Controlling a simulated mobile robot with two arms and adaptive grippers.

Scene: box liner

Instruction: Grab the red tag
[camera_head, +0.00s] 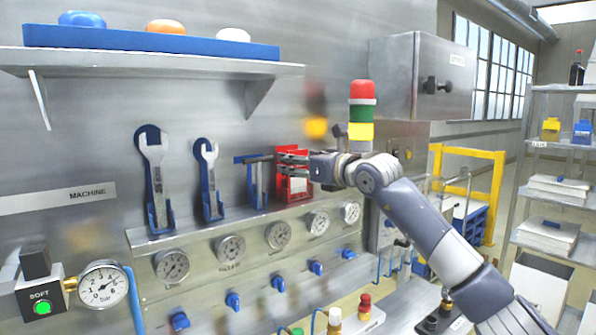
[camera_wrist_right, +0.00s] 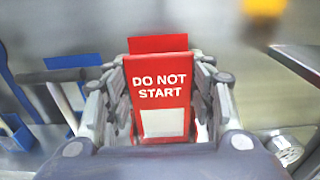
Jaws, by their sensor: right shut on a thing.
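The red tag (camera_wrist_right: 160,88) reads "DO NOT START" and has a white panel at its bottom. In the right wrist view it stands upright between the two fingers. In the head view the tag (camera_head: 293,183) is at the right end of the tool ledge, in front of a red backing. My right gripper (camera_head: 285,168) reaches it from the right and is shut on it. In the right wrist view the fingers of my right gripper (camera_wrist_right: 160,105) flank the tag's left and right edges. My left gripper is not in view.
Two wrenches (camera_head: 155,180) and a hammer-like tool (camera_head: 257,180) hang in blue holders left of the tag. Gauges (camera_head: 278,235) and blue valves (camera_head: 316,268) lie below the ledge. A stack light (camera_head: 362,110) and a grey box (camera_head: 420,75) are at upper right.

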